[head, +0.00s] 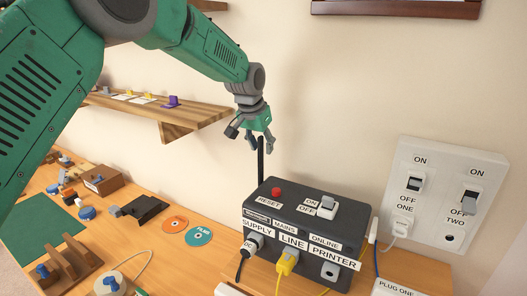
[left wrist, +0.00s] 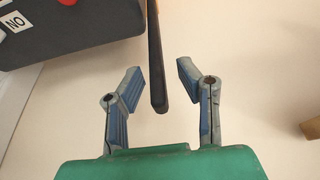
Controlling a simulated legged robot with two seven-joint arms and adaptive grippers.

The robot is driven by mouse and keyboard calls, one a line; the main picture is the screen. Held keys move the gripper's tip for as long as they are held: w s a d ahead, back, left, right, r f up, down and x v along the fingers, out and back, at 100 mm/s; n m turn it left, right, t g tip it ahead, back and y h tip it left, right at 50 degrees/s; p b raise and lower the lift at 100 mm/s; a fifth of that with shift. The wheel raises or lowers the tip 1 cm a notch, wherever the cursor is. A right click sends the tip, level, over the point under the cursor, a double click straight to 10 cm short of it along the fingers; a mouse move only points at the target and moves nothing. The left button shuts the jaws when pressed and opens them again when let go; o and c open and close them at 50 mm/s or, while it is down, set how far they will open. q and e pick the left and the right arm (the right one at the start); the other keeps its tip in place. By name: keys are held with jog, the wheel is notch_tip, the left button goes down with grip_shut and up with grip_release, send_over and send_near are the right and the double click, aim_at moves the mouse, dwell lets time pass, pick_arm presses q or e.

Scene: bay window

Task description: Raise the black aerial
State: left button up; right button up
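The black aerial (head: 261,158) stands upright at the back left corner of the black box (head: 300,225) in the head view. My left gripper (head: 252,138) is just above and around the aerial's top end. In the left wrist view the aerial (left wrist: 155,55) comes in from the top, and its tip lies between the two spread blue-padded fingers (left wrist: 160,80). A gap shows on each side, so the left gripper is open and not touching it. The aerial's base is hidden behind the box in the head view. My right gripper is not in view.
The box carries a red reset button (head: 277,192), a switch (head: 327,206) and plugged cables. A wooden shelf (head: 190,122) is on the wall to the left. A white switch panel (head: 440,190) is at the right. Discs (head: 199,236) and small parts lie on the table.

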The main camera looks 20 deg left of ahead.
pick_arm(q)
jog(key=v, duration=0.9)
jog(key=shift+r, duration=0.25)
